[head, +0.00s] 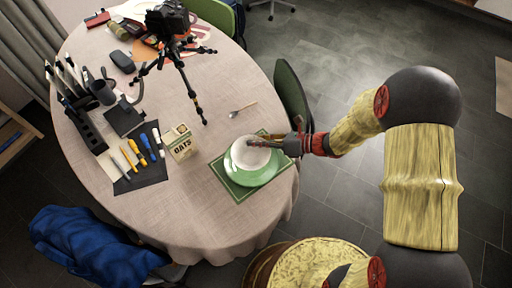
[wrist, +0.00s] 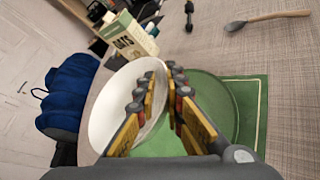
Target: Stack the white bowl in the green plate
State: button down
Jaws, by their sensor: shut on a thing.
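The white bowl (head: 249,152) shows in the head view above the green plate (head: 264,176), covering the plate's upper left part. The plate lies on a green placemat (head: 223,172). My gripper (head: 284,146) reaches in from the right and is shut on the bowl's rim. In the wrist view the bowl (wrist: 112,105) fills the middle left, with its near rim between the fingers of my gripper (wrist: 169,100). The green plate (wrist: 222,100) shows behind and right of the fingers. I cannot tell whether the bowl touches the plate.
An oats box (head: 181,143) stands just left of the placemat. A spoon (head: 241,110) lies behind it. A black camera tripod (head: 183,65), markers and a dark rack (head: 88,128) are farther left. Green chairs (head: 291,100) stand at the table's edge.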

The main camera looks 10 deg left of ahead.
jog(key=shift+w+f, duration=0.6)
jog(key=shift+f, duration=0.15)
jog(key=shift+w+f+b, duration=0.2)
jog(key=shift+f+b, duration=1.05)
jog(key=shift+f, duration=0.4)
jog(key=shift+f, duration=0.3)
jog(key=c, duration=1.9)
grip_release()
